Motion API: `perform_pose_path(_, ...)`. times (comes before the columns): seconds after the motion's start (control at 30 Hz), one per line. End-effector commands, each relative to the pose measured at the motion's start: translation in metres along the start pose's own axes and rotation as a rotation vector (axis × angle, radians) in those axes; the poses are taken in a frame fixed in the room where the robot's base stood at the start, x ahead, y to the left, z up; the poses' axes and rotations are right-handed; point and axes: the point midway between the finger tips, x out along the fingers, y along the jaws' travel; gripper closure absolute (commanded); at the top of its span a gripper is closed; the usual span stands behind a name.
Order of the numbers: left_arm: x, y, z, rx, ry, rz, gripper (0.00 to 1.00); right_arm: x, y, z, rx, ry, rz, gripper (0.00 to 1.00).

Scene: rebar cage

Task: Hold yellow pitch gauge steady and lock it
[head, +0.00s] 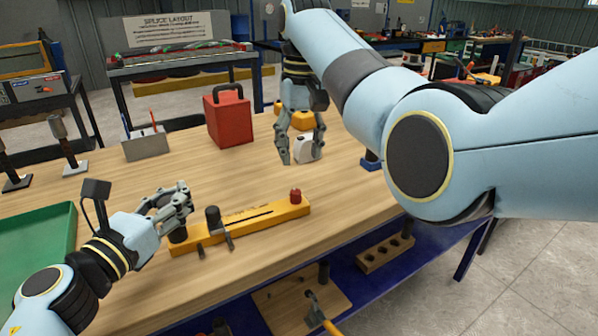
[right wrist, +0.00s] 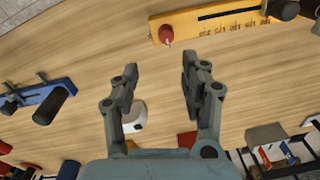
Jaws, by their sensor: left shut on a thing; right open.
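The yellow pitch gauge (head: 262,216) lies on the wooden table, with a red knob (head: 295,196) at its right end and a dark upright knob (head: 212,218) on a slider near its left part. My left gripper (head: 184,203) is shut at the gauge's left end, around a dark post (head: 178,233) partly hidden by the fingers. In the right wrist view the gauge (right wrist: 220,22) and red knob (right wrist: 166,35) show at the top. My right gripper (head: 302,158) is open and empty above the table, behind the gauge and apart from it; its fingers also show in the right wrist view (right wrist: 160,75).
A small white object (head: 304,147) sits by the right gripper's fingers. A red box (head: 229,118) stands behind. A blue tool (right wrist: 45,100) lies to one side in the right wrist view. A green tray (head: 38,245) is at left. Table around the red knob is clear.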

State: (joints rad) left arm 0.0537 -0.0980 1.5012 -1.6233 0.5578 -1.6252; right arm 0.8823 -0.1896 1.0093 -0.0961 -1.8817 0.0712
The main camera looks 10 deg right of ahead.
Motion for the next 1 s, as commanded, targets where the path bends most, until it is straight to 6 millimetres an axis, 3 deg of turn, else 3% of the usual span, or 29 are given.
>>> perform_pose_path(0.1, 0.000, 0.000, 0.001, -0.001, -0.002, -0.001, 1.00, -0.019, 0.000, 0.000, 0.000, 0.001, 0.000, 0.55)
perform_pose_path(0.23, 0.000, 0.000, 0.001, -0.001, -0.002, -0.001, 1.00, -0.031, 0.000, 0.000, 0.000, 0.000, 0.001, 0.55)
perform_pose_path(0.63, 0.000, 0.000, 0.001, -0.002, -0.002, -0.001, 1.00, -0.034, 0.000, 0.000, -0.001, -0.001, 0.000, 0.55)
perform_pose_path(0.7, 0.000, 0.000, 0.001, -0.002, -0.002, -0.001, 0.87, -0.034, 0.000, 0.000, -0.001, -0.001, 0.000, 0.55)
perform_pose_path(0.9, 0.000, 0.000, 0.001, -0.001, -0.001, -0.001, 0.60, -0.033, 0.000, 0.000, -0.001, -0.001, 0.000, 0.55)
perform_pose_path(1.0, 0.000, 0.000, 0.000, -0.001, -0.001, -0.001, 0.55, -0.033, 0.000, 0.000, -0.001, -0.001, 0.000, 0.55)
